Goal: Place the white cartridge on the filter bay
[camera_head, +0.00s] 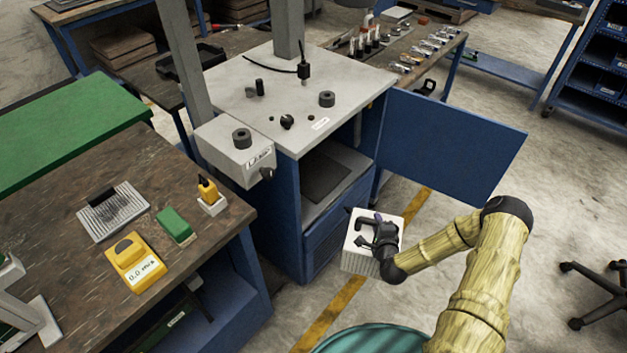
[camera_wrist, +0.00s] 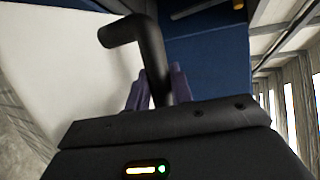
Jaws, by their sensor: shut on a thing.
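The white cartridge (camera_head: 361,262) is a pale box with ribbed sides and a black bent handle on top. My gripper (camera_head: 376,232) is shut on its handle and holds the cartridge in front of the blue cabinet, right of the open bay. In the wrist view my gripper's purple fingertips (camera_wrist: 153,88) close on the black handle (camera_wrist: 146,42), with the cartridge's white top (camera_wrist: 60,55) behind. The filter bay (camera_head: 325,172) looks to be the open compartment under the grey machine top, with a dark flat panel on its floor. Its inner depth is partly hidden.
The blue cabinet door (camera_head: 452,142) stands open to the right of the bay. A brown workbench (camera_head: 70,235) with a yellow meter (camera_head: 135,262) and a green block stands left. A stool (camera_head: 595,295) is at the far right. Bare floor lies between.

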